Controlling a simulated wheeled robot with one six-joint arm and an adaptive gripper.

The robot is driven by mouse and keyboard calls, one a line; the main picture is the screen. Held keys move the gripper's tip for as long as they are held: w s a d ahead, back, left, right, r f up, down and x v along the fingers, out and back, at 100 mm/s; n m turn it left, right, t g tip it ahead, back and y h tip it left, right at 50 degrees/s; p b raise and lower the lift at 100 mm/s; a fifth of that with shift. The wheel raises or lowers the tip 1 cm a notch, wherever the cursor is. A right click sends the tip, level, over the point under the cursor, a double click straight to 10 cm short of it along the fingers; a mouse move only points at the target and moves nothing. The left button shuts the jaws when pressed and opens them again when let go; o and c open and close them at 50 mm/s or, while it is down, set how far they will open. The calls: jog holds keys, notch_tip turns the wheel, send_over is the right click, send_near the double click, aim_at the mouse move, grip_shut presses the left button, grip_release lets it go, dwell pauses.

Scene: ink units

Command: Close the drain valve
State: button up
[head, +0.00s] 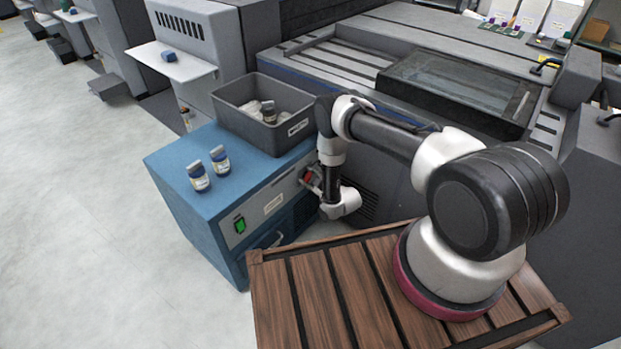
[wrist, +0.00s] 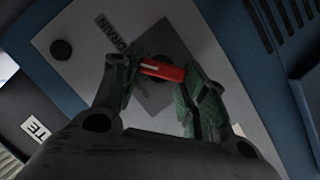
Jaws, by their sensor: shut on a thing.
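The drain valve has a red handle (wrist: 163,70) on a light grey panel labelled DRAIN in the wrist view. My gripper (wrist: 160,82) has a finger at each end of the handle and is shut on it. The handle runs across the gap between the fingers, slightly tilted in the picture. In the head view the red handle (head: 308,177) shows small on the front of the blue cabinet (head: 190,150), with my gripper (head: 312,179) at it. My arm partly hides this spot.
A grey bin (head: 232,100) with bottles stands on the cabinet, beside two loose bottles (head: 199,178) (head: 220,159). A green switch (head: 239,225) is on the cabinet front. A large grey press (head: 400,40) stands behind.

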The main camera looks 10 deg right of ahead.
jog(key=n, duration=0.1)
jog(key=n+t, duration=0.1)
jog(key=n+t+h, duration=0.1)
jog(key=n, duration=0.1)
jog(key=shift+s+a+f, duration=0.2)
jog(key=shift+f, duration=0.15)
jog(key=n, duration=0.1)
jog(key=n+t, duration=0.1)
jog(key=n, duration=0.2)
jog(key=shift+f+t, duration=0.25)
jog(key=shift+t, duration=0.15)
jog(key=shift+n, duration=0.3)
jog(key=o, duration=1)
jog(key=shift+o, duration=0.2)
jog(key=v, duration=1.2)
jog(key=shift+f, duration=0.2)
jog(key=shift+a, duration=0.15)
